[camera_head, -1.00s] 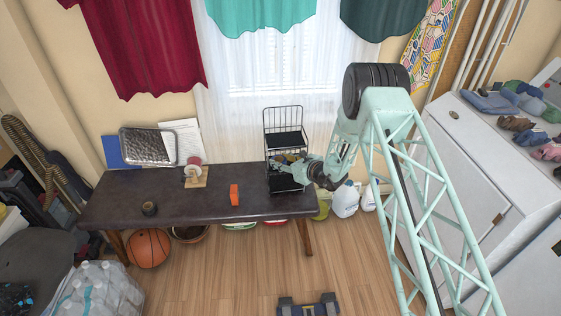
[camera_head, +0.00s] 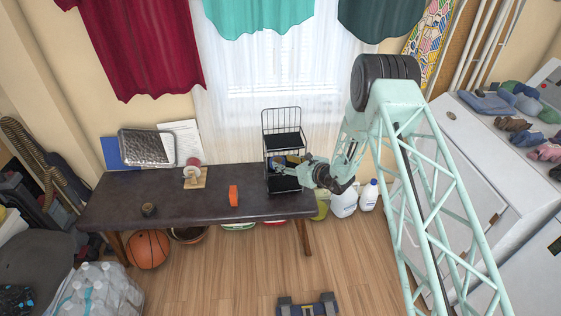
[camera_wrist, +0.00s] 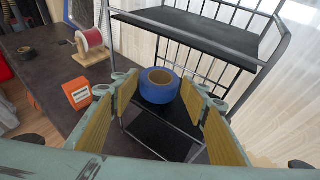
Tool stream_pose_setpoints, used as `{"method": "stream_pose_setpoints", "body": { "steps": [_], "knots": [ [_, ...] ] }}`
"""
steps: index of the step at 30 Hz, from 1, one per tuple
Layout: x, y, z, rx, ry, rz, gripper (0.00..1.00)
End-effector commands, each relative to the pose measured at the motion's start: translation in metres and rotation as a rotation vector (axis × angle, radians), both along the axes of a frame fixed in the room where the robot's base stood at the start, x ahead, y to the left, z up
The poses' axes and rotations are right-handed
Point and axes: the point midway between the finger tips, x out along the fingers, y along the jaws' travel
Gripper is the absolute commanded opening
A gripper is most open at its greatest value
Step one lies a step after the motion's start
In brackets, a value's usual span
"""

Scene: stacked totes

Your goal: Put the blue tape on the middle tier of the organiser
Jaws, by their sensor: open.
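The organiser is a black wire rack (camera_head: 267,128) with stacked tiers at the right end of the dark table; its rack frame also shows in the wrist view (camera_wrist: 262,62). The blue tape (camera_wrist: 160,92) is a blue roll with a tan core. It lies flat inside the rack, below the upper shelf (camera_wrist: 190,30), and appears to rest on the tier beneath. My gripper (camera_wrist: 160,98) is open, with its yellow finger pads on either side of the tape and visible gaps. In the head view my gripper (camera_head: 291,164) reaches in from the right and partly hides the tier.
On the table (camera_head: 130,185) stand an orange box (camera_head: 233,195), a red spool on a wooden stand (camera_head: 193,174) and a dark tape roll (camera_head: 149,209). A metal tray (camera_head: 147,147) leans at the back left. Jugs (camera_head: 344,201) stand on the floor right of the table.

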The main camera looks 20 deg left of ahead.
Motion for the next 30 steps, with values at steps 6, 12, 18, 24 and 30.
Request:
{"method": "stream_pose_setpoints", "body": {
  "steps": [6, 12, 18, 24, 30],
  "knots": [
    [-0.015, -0.028, 0.014, 0.0, 0.002, -0.002, 0.42],
    [-0.026, -0.049, 0.023, -0.001, 0.001, -0.002, 0.42],
    [-0.033, -0.061, 0.029, -0.001, 0.0, -0.001, 0.42],
    [-0.035, -0.065, 0.03, 0.0, 0.0, -0.001, 0.42],
    [-0.035, -0.065, 0.03, 0.0, 0.0, -0.001, 0.42]
  ]
}}
